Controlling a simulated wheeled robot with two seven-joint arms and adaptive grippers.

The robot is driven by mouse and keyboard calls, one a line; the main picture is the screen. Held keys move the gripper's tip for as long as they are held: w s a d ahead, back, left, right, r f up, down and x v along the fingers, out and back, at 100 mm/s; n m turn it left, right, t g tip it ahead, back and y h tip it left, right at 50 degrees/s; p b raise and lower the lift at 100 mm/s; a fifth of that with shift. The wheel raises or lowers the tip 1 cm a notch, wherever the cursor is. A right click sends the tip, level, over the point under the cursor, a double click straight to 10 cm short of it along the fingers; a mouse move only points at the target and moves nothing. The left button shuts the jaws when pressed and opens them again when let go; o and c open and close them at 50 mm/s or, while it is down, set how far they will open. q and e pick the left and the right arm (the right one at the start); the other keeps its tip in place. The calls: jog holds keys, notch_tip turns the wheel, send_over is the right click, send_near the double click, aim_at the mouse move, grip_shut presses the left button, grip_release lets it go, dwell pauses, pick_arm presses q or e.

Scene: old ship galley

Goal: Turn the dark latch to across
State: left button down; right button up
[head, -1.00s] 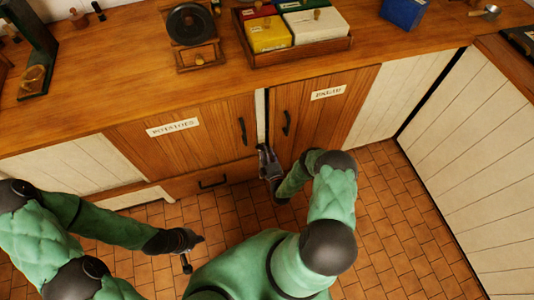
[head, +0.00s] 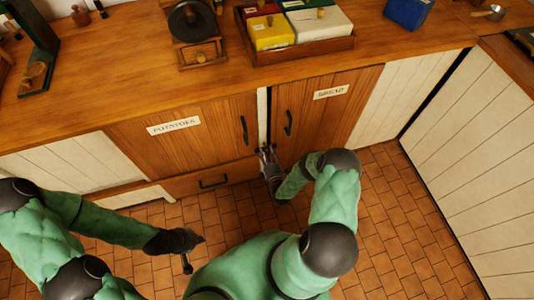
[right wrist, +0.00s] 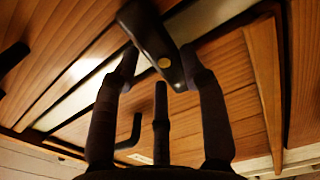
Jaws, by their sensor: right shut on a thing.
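The dark latch (right wrist: 150,35) is a rounded dark bar with a brass-coloured screw head in the right wrist view. It lies crosswise over the pale strip (right wrist: 95,90) between the two wooden doors. My right gripper (right wrist: 160,70) is shut on the latch, with a finger on either side of it. In the head view my right gripper (head: 267,154) is low at the strip between the potatoes door (head: 185,145) and the bread door (head: 330,118), and the latch cannot be made out there. My left gripper (head: 188,252) hangs low over the floor, away from the doors; its fingers are unclear.
Both doors look closed and have dark handles, left (head: 244,130) and right (head: 288,122). A drawer (head: 210,180) is below the left door. The counter (head: 110,85) above holds a grinder (head: 192,25) and a tray of boxes (head: 300,54). The tiled floor is open.

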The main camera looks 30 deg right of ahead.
jog(key=shift+n, duration=0.5)
jog(key=shift+f, duration=0.1)
jog(key=o, duration=1.1)
jog(key=shift+o, duration=0.2)
jog(key=v, duration=1.2)
jog(key=shift+a, duration=0.1)
